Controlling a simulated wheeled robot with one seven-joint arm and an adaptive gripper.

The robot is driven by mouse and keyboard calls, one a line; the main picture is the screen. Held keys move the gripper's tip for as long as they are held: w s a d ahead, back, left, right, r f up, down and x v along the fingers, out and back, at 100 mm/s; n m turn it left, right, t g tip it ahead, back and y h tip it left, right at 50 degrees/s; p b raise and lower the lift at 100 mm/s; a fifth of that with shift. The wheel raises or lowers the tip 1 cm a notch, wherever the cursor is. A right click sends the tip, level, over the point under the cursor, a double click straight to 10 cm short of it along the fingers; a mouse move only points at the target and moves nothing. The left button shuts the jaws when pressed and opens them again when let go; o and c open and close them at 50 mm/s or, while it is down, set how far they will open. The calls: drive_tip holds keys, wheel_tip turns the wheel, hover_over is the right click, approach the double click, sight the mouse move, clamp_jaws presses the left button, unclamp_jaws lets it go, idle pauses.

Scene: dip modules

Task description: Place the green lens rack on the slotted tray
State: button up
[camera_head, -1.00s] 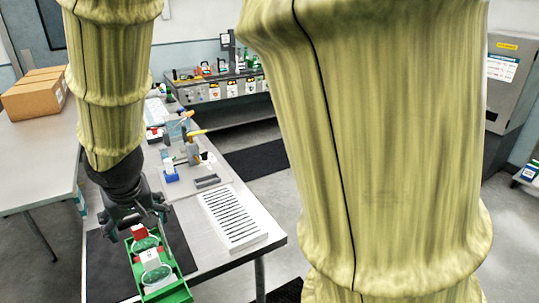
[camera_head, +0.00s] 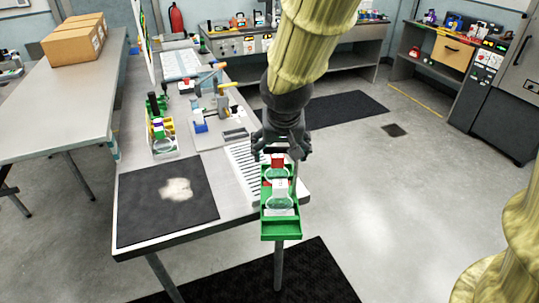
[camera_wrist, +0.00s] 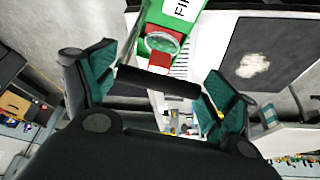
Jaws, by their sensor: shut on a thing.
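The green lens rack (camera_head: 281,228) is a green open holder with round lenses, a white label and red parts. My gripper (camera_head: 284,150) is shut on it from the far end and holds it up, by the table's right front edge in the picture. In the wrist view, a black bar (camera_wrist: 158,82) lies between the teal finger pads of my gripper (camera_wrist: 160,86), with the green rack (camera_wrist: 186,12) beyond it. The slotted tray (camera_head: 240,165), white with dark slots, lies on the table behind and left of the rack. The rack and my gripper hide its right part.
A black mat (camera_head: 140,215) with a pale patch (camera_head: 176,190) covers the table's front left. A green and yellow rack (camera_head: 160,130) stands behind it. Small tools and blocks (camera_head: 200,122) stand farther back on the table. Floor is open to the right.

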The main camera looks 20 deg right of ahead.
drive_tip(key=shift+w+f+b, duration=0.25)
drive_tip(key=shift+w+b, duration=0.2)
drive_tip(key=shift+w, duration=0.05)
drive_tip(key=w+f+p, duration=0.3)
drive_tip(key=w+f, duration=0.1)
drive_tip(key=w, duration=1)
drive_tip(key=shift+w+f, duration=0.2)
drive_tip(key=shift+w, duration=0.2)
drive_tip(key=shift+d+f, duration=0.1)
drive_tip(key=shift+f, duration=0.05)
drive_tip(key=o, duration=1.5)
drive_tip(key=shift+r, duration=0.2)
drive_tip(key=shift+b+v, duration=1.35)
drive_tip(key=shift+v, duration=4.6)
